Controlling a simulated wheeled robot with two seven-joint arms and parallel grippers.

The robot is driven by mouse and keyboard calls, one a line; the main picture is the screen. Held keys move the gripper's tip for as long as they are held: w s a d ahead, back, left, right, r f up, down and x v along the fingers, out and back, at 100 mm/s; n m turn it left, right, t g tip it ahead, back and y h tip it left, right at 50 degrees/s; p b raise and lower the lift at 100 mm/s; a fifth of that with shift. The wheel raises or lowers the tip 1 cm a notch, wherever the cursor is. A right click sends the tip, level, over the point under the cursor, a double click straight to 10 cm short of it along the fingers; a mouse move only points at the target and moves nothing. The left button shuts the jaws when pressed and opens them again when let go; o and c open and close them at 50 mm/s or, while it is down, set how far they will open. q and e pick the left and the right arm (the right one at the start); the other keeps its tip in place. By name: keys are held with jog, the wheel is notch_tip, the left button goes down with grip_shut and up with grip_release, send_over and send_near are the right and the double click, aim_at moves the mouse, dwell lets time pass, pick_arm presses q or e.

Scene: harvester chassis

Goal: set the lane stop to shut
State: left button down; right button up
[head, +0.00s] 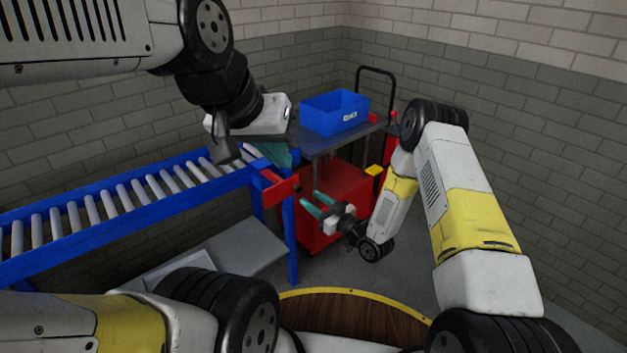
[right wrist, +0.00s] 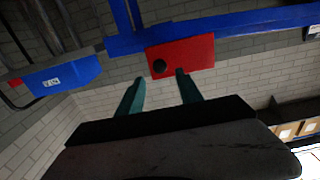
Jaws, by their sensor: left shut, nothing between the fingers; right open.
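The lane stop appears as a red plate (head: 281,190) at the near right end of the blue roller conveyor. In the right wrist view the red plate (right wrist: 190,52) hangs under a blue rail and carries a round black knob (right wrist: 159,66). My right gripper (head: 311,202) is open and empty, just right of the plate in the head view. In the right wrist view its teal fingertips (right wrist: 160,76) frame the knob from below; I cannot tell whether they touch. My left gripper (head: 279,153) is shut and empty above the conveyor's end, its fingers partly hidden by its own white body.
The roller conveyor (head: 130,205) runs off left on blue legs. Behind its end stands a red cart (head: 345,190) with a grey top bearing a blue bin (head: 335,111). A grey shelf (head: 235,248) lies below the conveyor. Brick walls close the back.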

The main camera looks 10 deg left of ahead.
aim_at(299, 189)
jog(key=x, duration=0.6)
jog(key=shift+w+a, duration=0.15)
jog(key=shift+c, duration=0.2)
grip_shut()
dwell(1.1)
